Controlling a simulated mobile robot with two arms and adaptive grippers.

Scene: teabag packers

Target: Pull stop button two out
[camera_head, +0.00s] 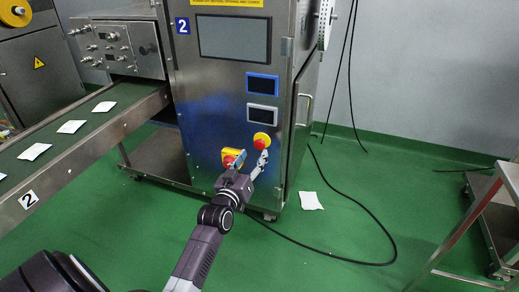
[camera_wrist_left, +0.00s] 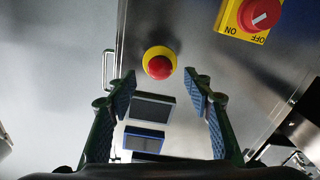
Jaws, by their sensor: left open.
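Stop button two, a red mushroom button (camera_head: 260,143) on a yellow round base, sits on the front of the steel machine (camera_head: 210,100) marked 2. It also shows in the left wrist view (camera_wrist_left: 160,67), ahead of the fingertips and roughly centred between them. My left gripper (camera_head: 262,160) is just below and in front of the button, open and empty, with its two fingers (camera_wrist_left: 163,82) spread apart. I cannot tell the exact gap to the button. My right gripper is not in view.
A red and yellow ON/OFF rotary switch (camera_wrist_left: 262,16) is beside the button, partly behind my gripper in the head view. Two small displays (camera_head: 262,84) are above. A conveyor (camera_head: 90,125) with teabags is at left. Black cables (camera_head: 350,262) and a white packet (camera_head: 311,201) lie on the floor.

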